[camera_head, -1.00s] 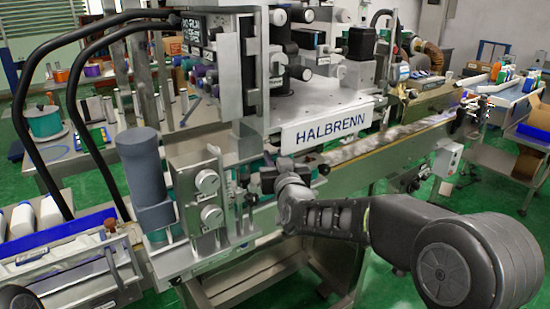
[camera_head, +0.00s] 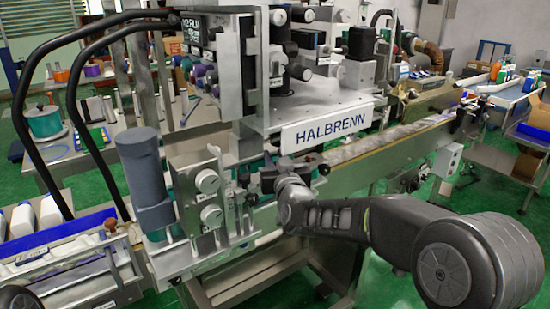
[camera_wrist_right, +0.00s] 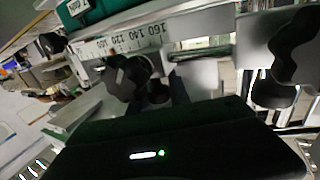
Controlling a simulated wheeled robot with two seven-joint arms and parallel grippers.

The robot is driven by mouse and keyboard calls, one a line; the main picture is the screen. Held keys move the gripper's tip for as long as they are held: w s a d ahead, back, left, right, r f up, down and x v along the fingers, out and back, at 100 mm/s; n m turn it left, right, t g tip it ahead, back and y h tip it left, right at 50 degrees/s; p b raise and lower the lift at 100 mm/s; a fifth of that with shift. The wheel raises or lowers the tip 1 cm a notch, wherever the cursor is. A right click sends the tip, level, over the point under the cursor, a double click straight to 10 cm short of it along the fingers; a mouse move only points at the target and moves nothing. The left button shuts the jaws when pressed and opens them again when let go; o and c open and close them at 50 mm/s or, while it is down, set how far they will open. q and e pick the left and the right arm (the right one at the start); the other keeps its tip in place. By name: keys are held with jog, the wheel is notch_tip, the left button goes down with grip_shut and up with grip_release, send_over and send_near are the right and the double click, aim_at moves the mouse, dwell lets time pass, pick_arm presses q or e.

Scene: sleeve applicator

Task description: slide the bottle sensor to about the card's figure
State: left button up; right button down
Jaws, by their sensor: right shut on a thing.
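My right gripper (camera_head: 258,184) is at the near side rail of the labelling machine, below the HALBRENN plate. It is shut on a small dark part there, which appears to be the bottle sensor; the fingers and arm hide most of it. In the right wrist view a white scale (camera_wrist_right: 122,42) shows figures including 120, 140 and 160, and a dark rounded part (camera_wrist_right: 130,78) sits just below it. I cannot tell the exact reading. My left gripper is not in view.
Two silver dials (camera_head: 208,181) and a grey cylinder (camera_head: 146,175) stand left of the gripper. The HALBRENN plate (camera_head: 327,127) is just above and right. A conveyor (camera_head: 400,132) runs away to the right. A black lobed knob (camera_wrist_right: 296,45) is at right in the wrist view.

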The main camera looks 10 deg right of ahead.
dwell(0.3)
jog(key=a, duration=0.1)
jog(key=s+a, duration=0.1)
jog(key=a, duration=0.2)
jog(key=shift+s+p, duration=0.3)
jog(key=shift+p, duration=0.05)
jog(key=c, duration=1.2)
grip_release()
jog(key=shift+d, duration=0.15)
jog(key=shift+w, duration=0.1)
